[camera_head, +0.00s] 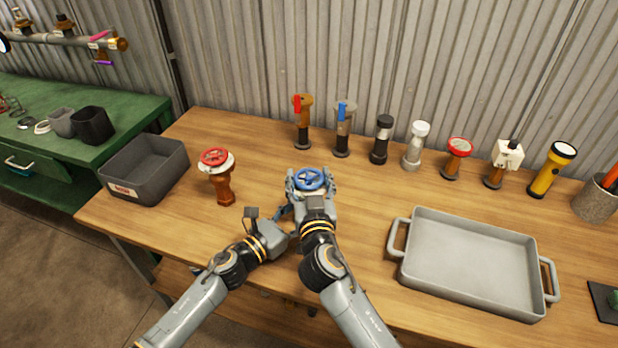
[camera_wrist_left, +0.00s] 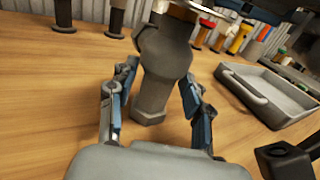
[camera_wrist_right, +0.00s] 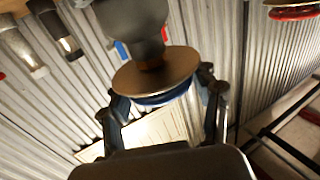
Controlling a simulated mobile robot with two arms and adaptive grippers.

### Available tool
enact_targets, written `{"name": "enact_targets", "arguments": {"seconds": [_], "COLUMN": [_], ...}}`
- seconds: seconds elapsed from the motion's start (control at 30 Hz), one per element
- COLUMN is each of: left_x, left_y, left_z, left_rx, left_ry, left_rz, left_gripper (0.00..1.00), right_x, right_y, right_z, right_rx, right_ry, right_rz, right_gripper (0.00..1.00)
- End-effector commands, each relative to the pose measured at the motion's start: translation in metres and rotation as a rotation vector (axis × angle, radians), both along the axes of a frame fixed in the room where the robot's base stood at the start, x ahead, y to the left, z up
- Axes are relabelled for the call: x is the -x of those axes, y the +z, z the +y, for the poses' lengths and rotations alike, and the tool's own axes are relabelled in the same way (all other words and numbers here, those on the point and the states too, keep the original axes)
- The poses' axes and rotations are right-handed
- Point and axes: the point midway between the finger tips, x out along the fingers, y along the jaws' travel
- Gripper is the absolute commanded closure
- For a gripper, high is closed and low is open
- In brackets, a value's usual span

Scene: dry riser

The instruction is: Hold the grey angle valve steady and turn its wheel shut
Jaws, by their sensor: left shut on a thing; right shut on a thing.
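The grey angle valve (camera_wrist_left: 163,62) stands upright on the wooden table. In the head view its body is mostly hidden by my grippers, and its blue wheel (camera_head: 309,178) shows on top. My left gripper (camera_wrist_left: 156,88) is shut on the valve's grey body, with one finger on each side; in the head view it (camera_head: 284,214) is partly covered. My right gripper (camera_head: 312,188) is shut on the blue wheel from the near side. In the right wrist view its fingers sit either side of the wheel's rim (camera_wrist_right: 163,98), below a tan disc.
An orange valve with a red wheel (camera_head: 215,157) and a dark grey bin (camera_head: 145,172) stand to the left. A grey tray (camera_head: 468,262) lies to the right. Several valves and flashlights line the back, including a yellow flashlight (camera_head: 551,170). Bare table lies between valve and tray.

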Motion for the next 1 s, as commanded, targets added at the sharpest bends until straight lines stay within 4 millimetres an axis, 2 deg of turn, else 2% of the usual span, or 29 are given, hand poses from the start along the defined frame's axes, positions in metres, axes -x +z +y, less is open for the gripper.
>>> {"name": "enact_targets", "arguments": {"seconds": [0.23,0.67,0.7,0.77,0.8,1.0], "left_x": [0.0028,0.0028,0.0029,0.0029,0.0026,0.0017], "left_y": [-0.0011,-0.0014,-0.0015,-0.0015,-0.0015,-0.0014], "left_z": [-0.0030,-0.0027,-0.0026,-0.0025,-0.0023,-0.0012], "left_rx": [-0.003,-0.004,-0.004,-0.003,-0.003,-0.001], "left_ry": [-0.009,-0.009,-0.009,-0.008,-0.008,-0.004], "left_rz": [-0.001,-0.001,-0.001,0.000,0.000,0.001], "left_gripper": [1.00,1.00,1.00,1.00,1.00,1.00], "right_x": [-0.0004,-0.0004,-0.0004,-0.0003,-0.0002,0.0001], "right_y": [0.0026,0.0026,0.0025,0.0021,0.0018,0.0006], "right_z": [0.0003,-0.0002,-0.0002,-0.0002,-0.0001,-0.0002], "right_rx": [-0.001,0.001,0.001,0.001,0.001,0.001], "right_ry": [-0.062,-0.070,-0.070,-0.070,-0.070,-0.070], "right_rz": [-0.003,-0.003,-0.003,-0.002,-0.001,0.001], "right_gripper": [0.69,0.69,0.29,0.17,0.14,0.14]}}
